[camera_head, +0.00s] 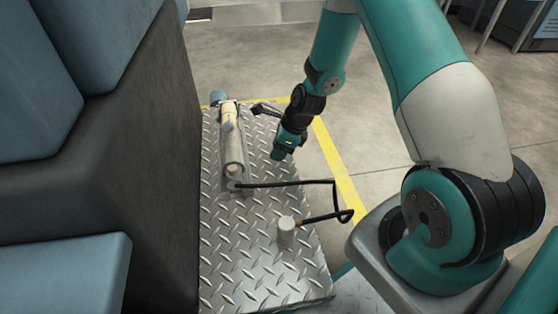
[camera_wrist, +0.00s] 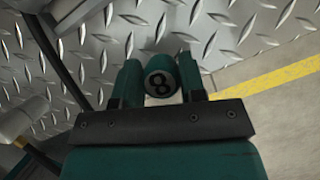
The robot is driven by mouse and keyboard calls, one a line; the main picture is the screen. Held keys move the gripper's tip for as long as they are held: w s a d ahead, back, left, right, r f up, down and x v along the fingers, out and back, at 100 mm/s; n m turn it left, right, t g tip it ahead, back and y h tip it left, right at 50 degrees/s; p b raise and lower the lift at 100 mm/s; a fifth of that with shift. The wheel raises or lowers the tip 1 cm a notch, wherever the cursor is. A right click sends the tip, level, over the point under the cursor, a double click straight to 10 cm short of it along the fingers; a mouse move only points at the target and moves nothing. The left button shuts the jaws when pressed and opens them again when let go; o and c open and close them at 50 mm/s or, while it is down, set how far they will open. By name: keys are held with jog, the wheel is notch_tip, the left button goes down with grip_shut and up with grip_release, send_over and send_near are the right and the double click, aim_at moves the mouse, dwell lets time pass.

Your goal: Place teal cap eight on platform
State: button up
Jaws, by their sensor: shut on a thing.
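The teal cap eight (camera_wrist: 161,81), with a dark round "8" mark on its end, sits between the two fingers of my gripper (camera_wrist: 158,85) in the wrist view. The fingers are shut on it. In the head view my gripper (camera_head: 283,150) hangs over the right part of the diamond-plate platform (camera_head: 255,265), beside the grey cylinder device. The platform's metal surface (camera_wrist: 225,45) lies beneath the cap in the wrist view. I cannot tell whether the cap touches it.
A grey cylinder device (camera_head: 232,150) lies on the platform's left part. A black hose (camera_head: 300,183) runs to a short white cylinder (camera_head: 286,232) nearer the front. A dark cabinet (camera_head: 150,150) walls the left side. A yellow floor line (camera_head: 337,165) runs along the right. The platform's front part is clear.

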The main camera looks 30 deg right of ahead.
aim_at(274, 163)
notch_tip(274, 163, down, 3)
jog(key=shift+f+b, duration=0.15)
jog(key=shift+b, duration=0.6)
jog(key=o, duration=0.9)
